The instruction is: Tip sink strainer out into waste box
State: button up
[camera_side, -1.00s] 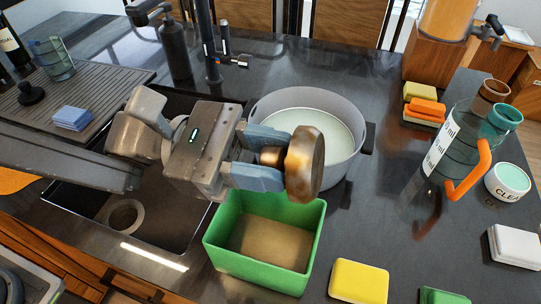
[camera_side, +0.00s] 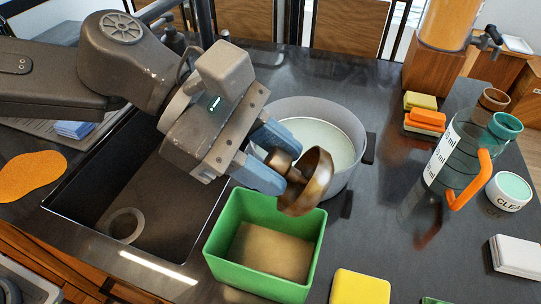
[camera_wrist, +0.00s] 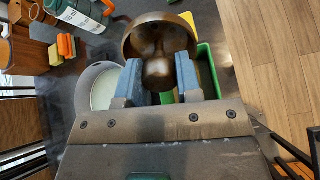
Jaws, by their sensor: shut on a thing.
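The sink strainer (camera_side: 317,180) is a brown, bronze-coloured cup with a knob. My gripper (camera_side: 272,160) is shut on its knob with blue fingers. The strainer is tilted and held above the back right part of the green waste box (camera_side: 213,247). The box stands on the counter with a brown bottom. In the wrist view the strainer (camera_wrist: 160,35) sits between the blue fingers (camera_wrist: 160,78), and part of the green box (camera_wrist: 207,70) shows behind it. Whether anything is in the strainer cannot be seen.
A large grey pot (camera_side: 352,165) with pale contents stands right behind the box. The sink (camera_side: 160,210) with a ring-shaped drain lies to the left. A yellow block (camera_side: 360,287), a jug (camera_side: 462,150) with an orange handle and stacked sponges (camera_side: 424,120) are to the right.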

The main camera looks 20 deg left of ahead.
jog(key=y, duration=0.4)
jog(key=d+r+y, duration=0.1)
jog(key=y, duration=0.4)
jog(key=shift+d, duration=0.35)
jog(key=shift+d+y, duration=0.15)
jog(key=shift+y, duration=1.45)
jog(key=shift+r, duration=0.1)
